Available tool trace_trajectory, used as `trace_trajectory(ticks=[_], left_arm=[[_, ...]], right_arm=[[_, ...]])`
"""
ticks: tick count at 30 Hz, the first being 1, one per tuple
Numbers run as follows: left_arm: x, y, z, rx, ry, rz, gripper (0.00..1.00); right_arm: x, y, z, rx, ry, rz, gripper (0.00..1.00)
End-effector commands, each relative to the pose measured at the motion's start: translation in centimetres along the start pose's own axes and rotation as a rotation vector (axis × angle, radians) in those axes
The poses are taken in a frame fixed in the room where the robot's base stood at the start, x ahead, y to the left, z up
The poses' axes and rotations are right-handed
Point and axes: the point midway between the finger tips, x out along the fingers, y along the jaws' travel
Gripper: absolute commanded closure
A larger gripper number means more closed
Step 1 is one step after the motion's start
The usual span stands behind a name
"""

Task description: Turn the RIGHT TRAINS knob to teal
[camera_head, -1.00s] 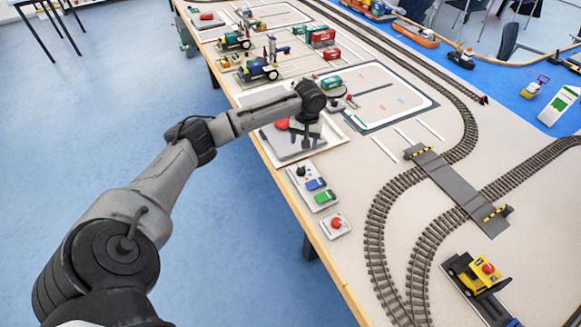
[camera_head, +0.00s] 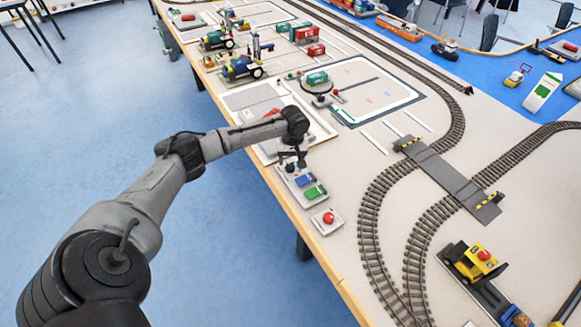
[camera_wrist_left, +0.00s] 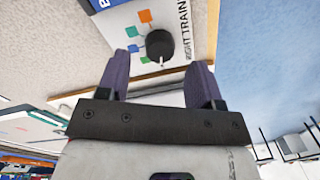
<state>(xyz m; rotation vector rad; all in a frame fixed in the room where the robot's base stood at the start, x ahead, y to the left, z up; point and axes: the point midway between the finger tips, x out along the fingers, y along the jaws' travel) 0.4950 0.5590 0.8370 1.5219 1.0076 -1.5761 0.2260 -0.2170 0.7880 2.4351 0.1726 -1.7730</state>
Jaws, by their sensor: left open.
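The RIGHT TRAINS knob (camera_wrist_left: 160,45) is a round black knob on a light panel in the left wrist view. A small white mark shows at its lower edge, pointing away from the colour patches. A teal patch (camera_wrist_left: 132,31), an orange patch (camera_wrist_left: 145,16), a blue patch and a green patch lie to its left. My left gripper (camera_wrist_left: 158,62) is open, its two fingers to either side of and just below the knob in that picture. In the head view my left gripper (camera_head: 290,160) hangs over the back end of the control panel (camera_head: 306,200) and hides the knob.
The panel also carries a blue button (camera_head: 305,180) and a green button (camera_head: 315,192). A separate box with a red button (camera_head: 328,217) stands in front. Rail track (camera_head: 370,230) runs to the right. The table's left edge is close by.

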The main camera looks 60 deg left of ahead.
Motion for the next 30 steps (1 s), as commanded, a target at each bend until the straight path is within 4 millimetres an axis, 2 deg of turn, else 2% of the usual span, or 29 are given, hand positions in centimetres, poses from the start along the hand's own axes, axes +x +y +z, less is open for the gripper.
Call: trace_trajectory(ticks=[3, 7, 21, 30], left_arm=[[1.7, 0.0, 0.0, 0.001, 0.0, -0.001, 0.4], [2.6, 0.0, 0.0, 0.001, 0.0, -0.001, 0.4], [3.3, 0.0, 0.0, 0.001, 0.001, 0.0, 0.4], [3.2, 0.0, 0.0, 0.001, 0.001, 0.0, 0.69]], right_arm=[[0.6, 0.0, 0.2, 0.0, 0.0, 0.0, 0.64], [0.8, 0.0, 0.3, 0.0, -0.001, 0.0, 0.64], [0.9, 0.0, 0.3, 0.0, 0.0, 0.0, 0.64], [0.9, 0.0, 0.3, -0.001, 0.0, 0.001, 0.64]])
